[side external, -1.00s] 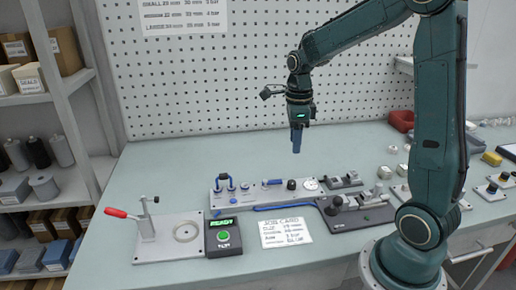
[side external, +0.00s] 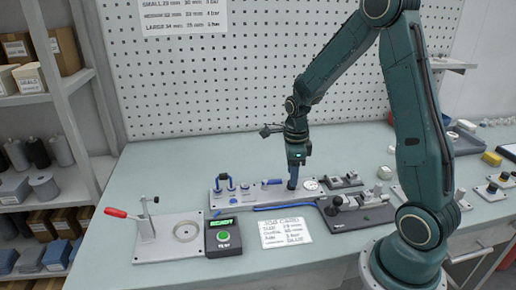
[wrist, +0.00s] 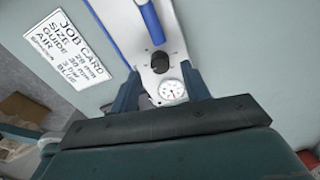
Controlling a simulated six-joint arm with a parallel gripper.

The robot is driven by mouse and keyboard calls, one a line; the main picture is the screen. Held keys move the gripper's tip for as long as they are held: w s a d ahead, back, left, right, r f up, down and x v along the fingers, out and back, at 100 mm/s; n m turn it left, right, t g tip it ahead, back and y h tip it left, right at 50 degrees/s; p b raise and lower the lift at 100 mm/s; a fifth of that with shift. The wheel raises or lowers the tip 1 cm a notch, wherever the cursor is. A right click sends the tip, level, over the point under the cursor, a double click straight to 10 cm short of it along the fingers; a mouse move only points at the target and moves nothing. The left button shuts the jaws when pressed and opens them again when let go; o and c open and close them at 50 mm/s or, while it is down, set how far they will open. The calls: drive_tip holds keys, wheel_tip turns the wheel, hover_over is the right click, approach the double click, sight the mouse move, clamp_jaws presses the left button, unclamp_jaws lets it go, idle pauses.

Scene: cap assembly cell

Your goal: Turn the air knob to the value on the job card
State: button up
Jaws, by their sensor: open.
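The black air knob (wrist: 160,62) stands on the grey panel (wrist: 148,38) in the wrist view, just above the round white gauge (wrist: 171,90). My gripper (wrist: 163,77) is open, with one finger to each side of the gauge and knob and nothing held. In the side view my gripper (side external: 293,183) points straight down at the knob's place and hides the knob; contact cannot be told. The gauge (side external: 311,184) is just right of it; its reading is too small to tell. The job card (wrist: 68,62) seems to read air 3 bar.
A blue handle (wrist: 147,18) lies along the panel beyond the knob. A dark fixture block (side external: 362,214) is to the right. The READY box (side external: 223,237) and a red-handled clamp (side external: 146,232) stand at the left. The front of the bench is clear.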

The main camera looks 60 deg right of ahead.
drive_tip(key=shift+f, duration=1.45)
drive_tip(key=c, duration=1)
